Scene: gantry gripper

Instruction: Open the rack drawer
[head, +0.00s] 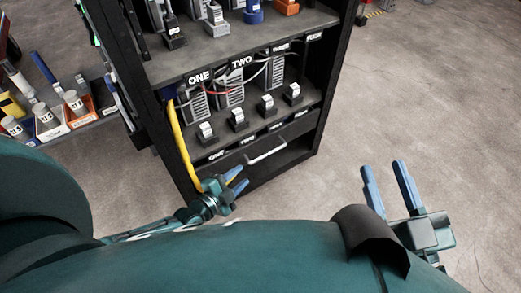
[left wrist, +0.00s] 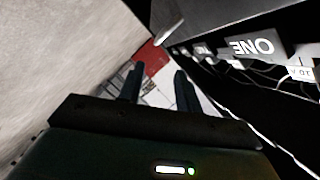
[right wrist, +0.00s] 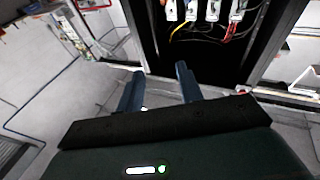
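The black rack (head: 168,135) stands in the middle of the head view. Its low drawer (head: 300,126) has a pale bar handle (head: 267,152) on the front, and the drawer looks closed. My left gripper (head: 240,180) is open and empty, just below and left of the handle, apart from it. In the left wrist view its fingers (left wrist: 159,88) are spread, and a pale bar (left wrist: 168,33), likely the handle, shows beyond them. My right gripper (head: 384,178) is open and empty over the floor, right of the rack. Its spread fingers also show in the right wrist view (right wrist: 159,88).
Shelves above hold several numbered devices and cables. A yellow cable (head: 180,145) hangs down the rack's left side, near my left gripper. A side table (head: 103,125) with coloured bins stands at left. The floor (head: 430,110) to the right is clear.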

